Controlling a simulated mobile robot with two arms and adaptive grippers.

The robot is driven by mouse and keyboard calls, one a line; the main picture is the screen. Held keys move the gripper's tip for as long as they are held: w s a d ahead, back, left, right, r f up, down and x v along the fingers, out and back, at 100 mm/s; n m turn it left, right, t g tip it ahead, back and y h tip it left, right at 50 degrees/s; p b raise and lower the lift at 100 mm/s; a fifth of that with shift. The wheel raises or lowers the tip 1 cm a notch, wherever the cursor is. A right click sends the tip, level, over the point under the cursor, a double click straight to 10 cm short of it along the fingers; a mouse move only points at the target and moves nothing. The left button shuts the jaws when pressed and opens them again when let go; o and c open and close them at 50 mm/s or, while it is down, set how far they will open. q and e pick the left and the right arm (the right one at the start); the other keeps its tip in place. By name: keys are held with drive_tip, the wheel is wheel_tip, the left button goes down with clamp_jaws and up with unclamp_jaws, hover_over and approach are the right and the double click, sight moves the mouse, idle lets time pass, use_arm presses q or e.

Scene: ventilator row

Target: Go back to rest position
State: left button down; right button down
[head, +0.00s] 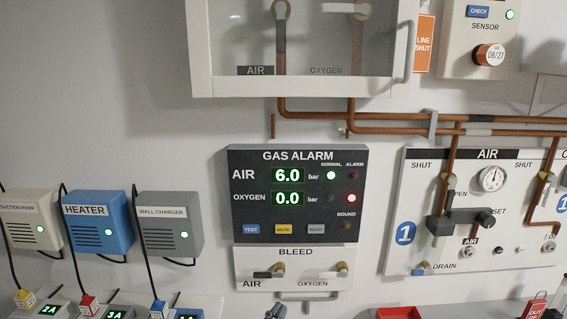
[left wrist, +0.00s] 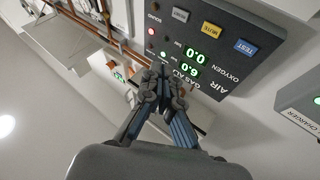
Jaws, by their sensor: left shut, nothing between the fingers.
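My left gripper (head: 277,310) just shows at the bottom edge of the head view, below the bleed panel (head: 296,263). In the left wrist view my left gripper (left wrist: 160,70) has its fingertips together with nothing between them. Behind it there, upside down, is the gas alarm panel (left wrist: 228,62). In the head view the gas alarm panel (head: 297,222) reads AIR 6.0 and OXYGEN 0.0 bar, with a green light by AIR and a red one by OXYGEN. My right gripper shows in neither view.
A white glass-fronted box (head: 202,88) juts from the wall above, over copper pipes (head: 400,129). The AIR valve panel (head: 420,180) is at right. The suction pump (head: 30,222), heater (head: 97,222) and wall charger (head: 170,225) units are at left. A red tray (head: 398,313) is at bottom right.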

use_arm(q)
drive_tip(key=s+a+f+n+g+y, duration=0.1)
drive_tip(key=s+a+f+g+y, duration=0.2)
drive_tip(key=f, duration=1)
drive_tip(key=s+a+f+n+g+y, duration=0.1)
drive_tip(key=a+f+n+y, duration=0.2)
drive_tip(key=f, duration=1)
drive_tip(key=s+a+f+g+y, duration=0.25)
drive_tip(key=a+f, duration=0.25)
drive_tip(key=f, duration=0.8)
drive_tip(key=s+a+f+n+g+y+b, duration=0.1)
drive_tip(key=s+a+f+g, duration=0.2)
drive_tip(key=s+f, duration=0.5)
drive_tip(key=s+a+f+n+g+y, duration=0.1)
drive_tip(key=s+a+f+g+y, duration=0.15)
drive_tip(key=s+f, duration=0.65)
drive_tip(key=s+a+f+g, duration=0.2)
drive_tip(key=s+f, duration=0.1)
drive_tip(key=s, duration=0.7)
drive_tip(key=s+a+f+g, duration=0.3)
drive_tip(key=s+f, duration=0.1)
drive_tip(key=s, duration=0.7)
drive_tip(key=shift+s+a+f+n+g+y+b, duration=0.15)
drive_tip(key=shift+a+n+g+y+b, duration=0.05)
drive_tip(key=shift+n+g+y+b, duration=0.15)
